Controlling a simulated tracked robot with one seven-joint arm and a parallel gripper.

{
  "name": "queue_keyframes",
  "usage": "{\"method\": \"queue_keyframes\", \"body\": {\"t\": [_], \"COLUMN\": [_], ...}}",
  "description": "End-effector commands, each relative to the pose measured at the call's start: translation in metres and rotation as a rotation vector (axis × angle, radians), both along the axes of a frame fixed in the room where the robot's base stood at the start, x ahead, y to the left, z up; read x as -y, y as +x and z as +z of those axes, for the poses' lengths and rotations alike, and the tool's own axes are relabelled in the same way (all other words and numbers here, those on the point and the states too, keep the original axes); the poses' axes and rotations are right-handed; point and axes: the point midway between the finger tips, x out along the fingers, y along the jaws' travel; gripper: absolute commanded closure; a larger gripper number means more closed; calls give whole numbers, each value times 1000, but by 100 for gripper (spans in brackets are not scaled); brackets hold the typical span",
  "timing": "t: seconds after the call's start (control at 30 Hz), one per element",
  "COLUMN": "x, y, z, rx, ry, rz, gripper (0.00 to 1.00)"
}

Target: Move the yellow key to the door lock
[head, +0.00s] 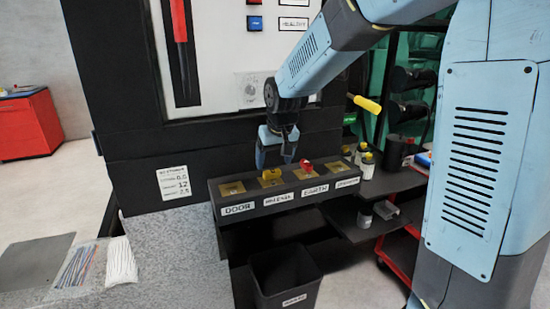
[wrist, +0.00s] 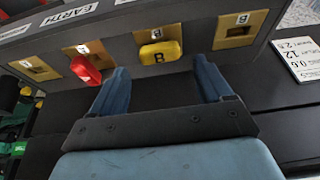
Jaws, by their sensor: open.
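The yellow key (head: 270,175) sits in the second brass lock from the left on the black key box, above a partly hidden label. In the wrist view the yellow key (wrist: 160,52) carries a dark "B" and lies just beyond and between the fingertips. The door lock (head: 232,189) is the leftmost brass plate, above the DOOR label (head: 238,209), and holds no key. It also shows in the wrist view (wrist: 240,30), right of the yellow key. My gripper (head: 276,163) is open and empty, close above the yellow key.
A red key (head: 306,165) sits in the lock by the EARTH label, just right of the yellow key. An empty brass lock (head: 338,167) is at the right end. Bottles (head: 367,165) stand on the shelf to the right. A black bin (head: 285,278) stands below.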

Motion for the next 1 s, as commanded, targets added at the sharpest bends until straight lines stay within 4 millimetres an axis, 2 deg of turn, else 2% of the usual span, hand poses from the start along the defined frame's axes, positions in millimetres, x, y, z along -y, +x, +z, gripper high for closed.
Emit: {"method": "queue_keyframes", "body": {"t": [0.5, 0.93, 1.0], "x": [-4, -4, -4], "y": [14, 16, 16], "z": [-43, -48, -48], "rx": [-2, -1, -1], "ry": [0, 0, 0], "rz": [-1, 0, 0], "gripper": [21, 21, 28]}}
